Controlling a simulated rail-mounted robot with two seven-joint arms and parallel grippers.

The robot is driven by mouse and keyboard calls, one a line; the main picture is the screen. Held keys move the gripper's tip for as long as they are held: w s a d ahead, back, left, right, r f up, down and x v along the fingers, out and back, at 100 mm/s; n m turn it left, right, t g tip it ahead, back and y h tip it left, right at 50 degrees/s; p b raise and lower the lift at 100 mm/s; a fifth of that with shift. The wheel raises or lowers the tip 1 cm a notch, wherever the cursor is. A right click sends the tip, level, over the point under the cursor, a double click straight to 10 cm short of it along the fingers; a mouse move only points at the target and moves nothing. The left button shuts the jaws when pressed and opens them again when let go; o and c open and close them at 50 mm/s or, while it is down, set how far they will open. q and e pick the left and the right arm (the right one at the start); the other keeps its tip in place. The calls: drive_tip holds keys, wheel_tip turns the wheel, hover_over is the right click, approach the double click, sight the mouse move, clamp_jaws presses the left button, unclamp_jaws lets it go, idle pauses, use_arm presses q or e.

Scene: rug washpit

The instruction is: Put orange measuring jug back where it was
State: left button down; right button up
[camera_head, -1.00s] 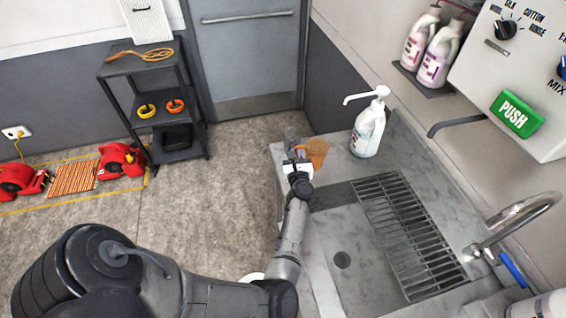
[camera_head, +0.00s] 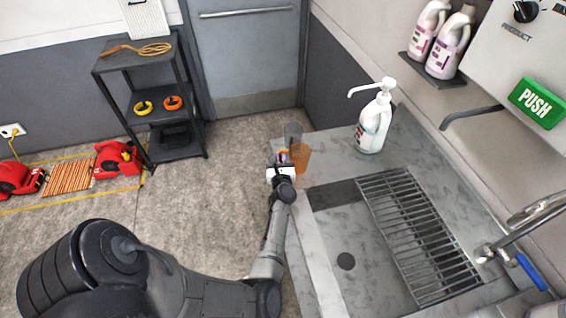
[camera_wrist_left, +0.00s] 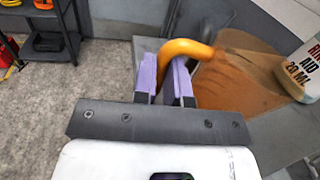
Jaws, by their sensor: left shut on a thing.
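The orange measuring jug (camera_head: 302,158) is a see-through amber vessel at the far left corner of the steel counter (camera_head: 330,160). My left gripper (camera_head: 283,158) is on its left side. In the left wrist view, my left gripper (camera_wrist_left: 166,82) has its purple fingers shut on the jug's bright orange handle (camera_wrist_left: 188,48). The jug's amber body (camera_wrist_left: 235,80) is to the right of the fingers. I cannot tell whether its base touches the counter. A grey, see-through shape (camera_head: 293,132) shows just behind the jug. My right gripper is not in view.
A white pump bottle (camera_head: 370,128) stands on the counter right of the jug. The sink with its slatted rack (camera_head: 420,240) lies nearer. A dark shelf stand (camera_head: 130,65) with orange and yellow items is at the left. Open floor (camera_head: 200,190) lies left of the counter.

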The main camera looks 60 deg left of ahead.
use_arm(q)
drive_tip(key=shift+w, duration=0.15)
drive_tip(key=shift+f, duration=0.2)
drive_tip(key=c, duration=1.2)
unclamp_jaws()
drive_tip(key=shift+r, duration=0.1)
drive_tip(key=shift+o, duration=0.2)
drive_tip(key=shift+r, duration=0.1)
